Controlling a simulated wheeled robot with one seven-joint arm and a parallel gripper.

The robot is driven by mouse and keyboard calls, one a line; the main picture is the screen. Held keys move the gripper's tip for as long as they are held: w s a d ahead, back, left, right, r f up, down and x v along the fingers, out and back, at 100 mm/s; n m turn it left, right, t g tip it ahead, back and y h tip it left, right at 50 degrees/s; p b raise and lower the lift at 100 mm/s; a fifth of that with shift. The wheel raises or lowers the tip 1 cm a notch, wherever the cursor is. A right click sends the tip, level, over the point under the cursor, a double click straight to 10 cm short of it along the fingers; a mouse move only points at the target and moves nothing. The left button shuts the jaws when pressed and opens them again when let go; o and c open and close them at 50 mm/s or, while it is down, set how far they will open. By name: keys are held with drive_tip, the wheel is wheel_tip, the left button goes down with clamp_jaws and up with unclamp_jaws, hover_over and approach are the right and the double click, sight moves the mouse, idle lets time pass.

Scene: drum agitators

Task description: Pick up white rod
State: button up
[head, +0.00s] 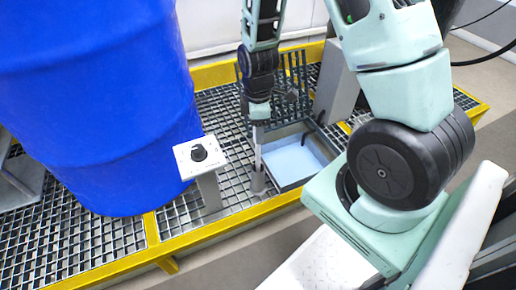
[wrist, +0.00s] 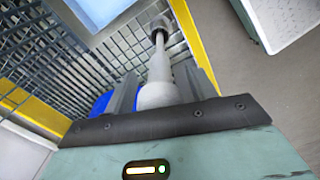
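The white rod (head: 258,150) stands upright between my gripper and a small grey cup-like holder (head: 258,181) on the grating. In the wrist view the rod (wrist: 159,66) runs away from the palm, with its thick pale end between the two fingers. My gripper (head: 259,118) points down over the rod; in the wrist view my gripper (wrist: 157,84) has a finger close against each side of the rod. The fingers appear shut on it. The rod's far end sits at the dark holder mouth, and whether it is inside is hard to tell.
A large blue drum (head: 95,100) stands left on the grating (head: 100,240). A grey post with a black knob (head: 199,154) stands close left of the rod. A tray with a light-blue floor (head: 295,160) lies right. A yellow rail (head: 230,226) edges the platform.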

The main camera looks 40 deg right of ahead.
drive_tip(key=c, duration=0.8)
drive_tip(key=shift+c, duration=0.2)
drive_tip(key=shift+r, duration=0.15)
